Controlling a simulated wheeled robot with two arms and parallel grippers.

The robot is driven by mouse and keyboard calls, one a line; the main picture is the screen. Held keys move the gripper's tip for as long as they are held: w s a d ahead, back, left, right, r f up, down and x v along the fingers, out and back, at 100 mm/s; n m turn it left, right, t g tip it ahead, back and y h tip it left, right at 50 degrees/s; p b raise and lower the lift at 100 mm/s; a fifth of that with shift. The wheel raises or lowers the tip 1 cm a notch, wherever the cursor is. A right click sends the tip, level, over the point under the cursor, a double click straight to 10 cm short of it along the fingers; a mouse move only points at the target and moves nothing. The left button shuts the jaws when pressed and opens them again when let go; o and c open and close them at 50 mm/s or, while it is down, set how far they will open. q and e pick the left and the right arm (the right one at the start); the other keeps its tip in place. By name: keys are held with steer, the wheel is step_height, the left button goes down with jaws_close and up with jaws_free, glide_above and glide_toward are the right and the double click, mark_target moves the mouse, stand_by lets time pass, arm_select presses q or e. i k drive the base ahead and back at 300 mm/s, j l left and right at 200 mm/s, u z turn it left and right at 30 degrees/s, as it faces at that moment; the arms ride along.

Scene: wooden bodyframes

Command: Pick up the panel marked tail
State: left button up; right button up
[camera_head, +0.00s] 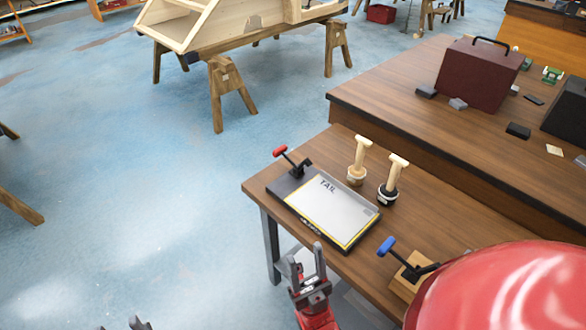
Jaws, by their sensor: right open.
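The panel marked TAIL (325,205) is a flat, pale grey sheet with a yellow edge. It lies in a dark tray-like fixture (283,187) on the wooden workbench. A red-handled toggle clamp (294,160) stands at the fixture's far left corner. My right gripper (305,258) is open and empty, in front of the bench edge and on the near side of the panel, apart from it. Only the dark fingertips of my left gripper (120,326) show at the bottom edge; they stand apart with nothing visible between them.
Two wooden-handled tools (358,162) (392,180) stand just right of the panel. A blue-handled clamp (404,262) sits on a wooden block at the near right. A higher bench (400,115) behind holds a dark red box (480,73).

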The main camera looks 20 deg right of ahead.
mark_target(335, 208)
steer(key=k+z, duration=0.1)
steer(key=z, duration=0.8)
steer(key=k+l+z, duration=0.1)
steer(key=z, duration=0.35)
steer(key=k+l+z, duration=0.1)
steer(key=z, duration=0.35)
steer(key=i+j+z, duration=0.15)
steer(key=j, duration=0.5)
steer(key=i+j+z, duration=0.1)
steer(key=j, duration=0.55)
steer(key=i+j+z, duration=0.15)
steer(key=j, duration=0.5)
steer(key=i+j+z, duration=0.15)
steer(key=j, duration=0.55)
steer(key=i+j, duration=0.1)
steer(key=j, duration=1.3)
steer(key=k+z, duration=0.1)
steer(key=z, duration=0.4)
steer(key=k+z, duration=0.1)
steer(key=z, duration=0.4)
